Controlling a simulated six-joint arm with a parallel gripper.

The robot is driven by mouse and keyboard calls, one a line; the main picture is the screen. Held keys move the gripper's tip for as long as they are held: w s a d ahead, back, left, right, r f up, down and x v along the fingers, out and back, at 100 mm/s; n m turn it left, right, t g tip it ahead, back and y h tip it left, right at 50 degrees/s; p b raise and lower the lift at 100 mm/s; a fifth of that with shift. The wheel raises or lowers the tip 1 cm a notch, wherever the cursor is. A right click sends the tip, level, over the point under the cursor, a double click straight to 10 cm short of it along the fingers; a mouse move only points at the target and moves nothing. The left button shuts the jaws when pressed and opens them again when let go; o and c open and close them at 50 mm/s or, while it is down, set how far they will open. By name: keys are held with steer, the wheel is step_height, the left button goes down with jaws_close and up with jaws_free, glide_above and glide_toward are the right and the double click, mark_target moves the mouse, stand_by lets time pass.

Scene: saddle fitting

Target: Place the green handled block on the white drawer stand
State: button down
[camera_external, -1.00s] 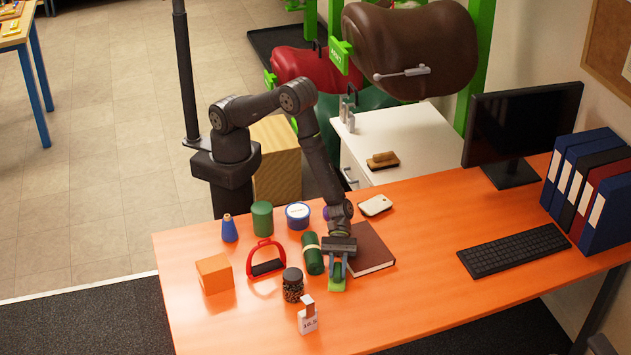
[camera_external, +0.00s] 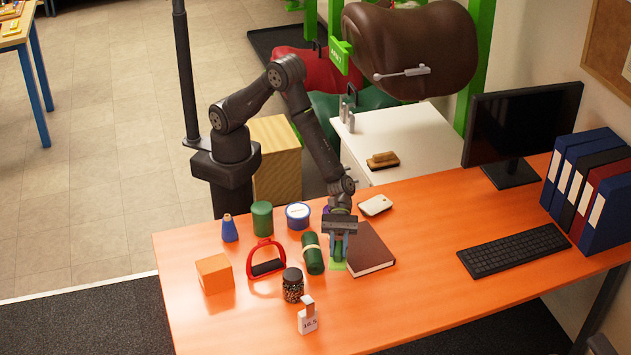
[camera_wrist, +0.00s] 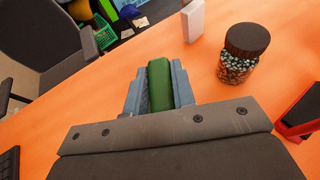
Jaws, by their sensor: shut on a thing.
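The green handled block (camera_external: 339,266) is at my gripper's fingertips, beside the brown book on the orange desk. It appears held above the desk, though the gap is hard to judge. My gripper (camera_external: 339,249) points down and is shut on it. In the wrist view its green handle (camera_wrist: 160,84) shows between the two blue-grey fingers; its base is hidden there. The white drawer stand (camera_external: 415,125) is behind the desk, right of my arm. A wooden brush (camera_external: 383,160) lies on its near edge and small bottles stand at its left.
Close to my gripper are a green roll (camera_external: 312,254), a brown book (camera_external: 369,250), a dark-lidded jar (camera_external: 292,285) and a red stirrup (camera_external: 266,259). A brown saddle (camera_external: 420,50) overhangs the stand's back. The stand's middle top is clear.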

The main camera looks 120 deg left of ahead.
steer(key=shift+r, duration=0.35)
steer(key=a+r+n+t+y, duration=0.2)
steer(key=a+n+t+y, duration=0.25)
steer(key=a, duration=1.45)
steer(key=a+r+n+t+y, duration=0.25)
steer(key=a+n+y, duration=0.3)
steer(key=a, duration=1.35)
steer(key=s+a+f+n+y, duration=0.2)
steer(key=a+f, duration=0.1)
steer(key=a, duration=0.7)
steer(key=s+a+f+n+y, duration=0.1)
steer(key=a+f+n+y, duration=0.15)
steer(key=a, duration=0.65)
steer(key=s+a+f+n+y, duration=0.2)
steer(key=a+f, duration=0.1)
steer(key=a, duration=0.7)
steer(key=n+g+y, duration=0.3)
steer(key=n+y, duration=0.3)
glide_above(365, 150)
step_height(365, 150, down, 17)
steer(key=shift+w, duration=0.1)
steer(key=shift+f, duration=1.95)
steer(key=shift+f, duration=0.1)
